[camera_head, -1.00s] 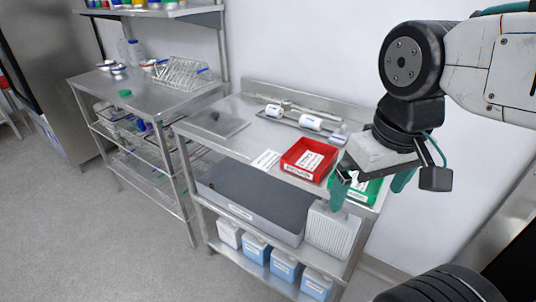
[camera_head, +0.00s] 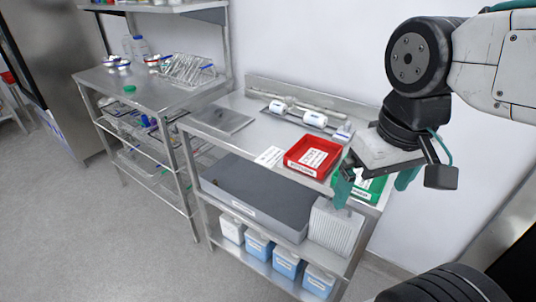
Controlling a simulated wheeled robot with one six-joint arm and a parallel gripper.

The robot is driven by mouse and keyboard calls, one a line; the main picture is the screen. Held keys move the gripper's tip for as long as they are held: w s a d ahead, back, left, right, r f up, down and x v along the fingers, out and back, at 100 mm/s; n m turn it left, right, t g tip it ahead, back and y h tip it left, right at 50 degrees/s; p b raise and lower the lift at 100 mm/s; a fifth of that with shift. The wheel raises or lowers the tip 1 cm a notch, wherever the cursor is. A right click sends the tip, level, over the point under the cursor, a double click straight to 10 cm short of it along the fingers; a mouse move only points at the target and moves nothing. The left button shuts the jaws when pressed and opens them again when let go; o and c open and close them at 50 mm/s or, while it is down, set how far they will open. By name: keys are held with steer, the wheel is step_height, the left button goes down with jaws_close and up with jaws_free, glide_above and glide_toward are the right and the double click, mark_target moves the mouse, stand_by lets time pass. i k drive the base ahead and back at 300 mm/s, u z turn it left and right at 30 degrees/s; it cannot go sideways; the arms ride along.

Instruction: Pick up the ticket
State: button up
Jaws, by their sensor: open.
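A white ticket with printed lines (camera_head: 270,156) lies flat on the steel table, just left of the red tray (camera_head: 326,142). The red tray also holds a white printed paper (camera_head: 313,158). My gripper (camera_head: 374,188) is at the right, over the green tray (camera_head: 371,194), with its two green fingers apart and nothing seen between them. It is to the right of the ticket and higher than the table top. The gripper hides much of the green tray.
The steel table (camera_head: 245,106) has a flat steel plate (camera_head: 220,119) at its left and a tray with white cylinders (camera_head: 314,119) at the back. A grey bin (camera_head: 254,196) and blue containers (camera_head: 286,263) sit on the shelves below. A second steel rack (camera_head: 150,95) stands at left.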

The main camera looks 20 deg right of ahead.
mark_target(273, 155)
steer(key=z, duration=1.3)
steer(key=k, duration=0.65)
steer(key=u, duration=0.6)
steer(key=i, duration=0.95)
